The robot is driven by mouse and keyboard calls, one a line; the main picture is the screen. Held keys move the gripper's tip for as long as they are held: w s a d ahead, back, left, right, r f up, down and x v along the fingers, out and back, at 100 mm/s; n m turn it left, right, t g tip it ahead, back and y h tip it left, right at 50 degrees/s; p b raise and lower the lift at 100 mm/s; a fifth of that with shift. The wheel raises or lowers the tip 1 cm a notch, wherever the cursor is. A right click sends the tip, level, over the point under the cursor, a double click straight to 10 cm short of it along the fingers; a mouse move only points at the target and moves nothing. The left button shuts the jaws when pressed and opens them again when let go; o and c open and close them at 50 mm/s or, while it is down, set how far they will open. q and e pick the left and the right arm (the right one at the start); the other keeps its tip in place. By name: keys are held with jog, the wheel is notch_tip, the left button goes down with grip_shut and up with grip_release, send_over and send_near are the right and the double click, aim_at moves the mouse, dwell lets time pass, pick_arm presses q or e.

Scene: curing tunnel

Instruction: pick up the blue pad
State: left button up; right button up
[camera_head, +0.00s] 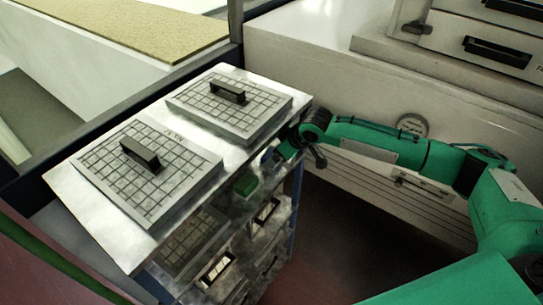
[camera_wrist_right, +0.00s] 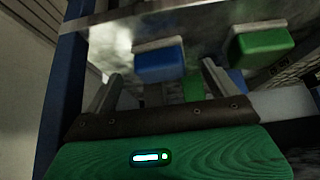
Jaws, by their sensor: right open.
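A blue pad (camera_wrist_right: 160,63) with a pale strip along its upper side is in the middle of the right wrist view, by the edge of a metal plate. My right gripper (camera_wrist_right: 161,72) is open, with one finger on each side of the pad's picture position; I cannot tell whether they touch it. In the head view my right gripper (camera_head: 284,150) is at the right side of the metal rack, below its top, and a small blue part (camera_head: 268,155) shows beside it. My left gripper is not in view.
A green pad (camera_wrist_right: 262,46) sits right of the blue one. The metal rack (camera_head: 62,183) carries two gridded plates with black handles, (camera_head: 140,205) and (camera_head: 232,118). A blue post (camera_wrist_right: 70,75) stands left of my gripper. Dark floor is free right of the rack.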

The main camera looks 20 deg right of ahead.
jog(key=p+x, duration=0.1)
jog(key=x, duration=0.3)
jog(key=c, duration=1)
jog(key=shift+c, duration=0.3)
jog(key=shift+r, duration=0.15)
jog(key=shift+r+p, duration=0.35)
jog(key=shift+p, duration=0.25)
jog(key=s+d+p, duration=0.8)
jog(key=s+d, duration=0.3)
jog(key=s, duration=0.3)
jog(key=shift+s+f, duration=0.15)
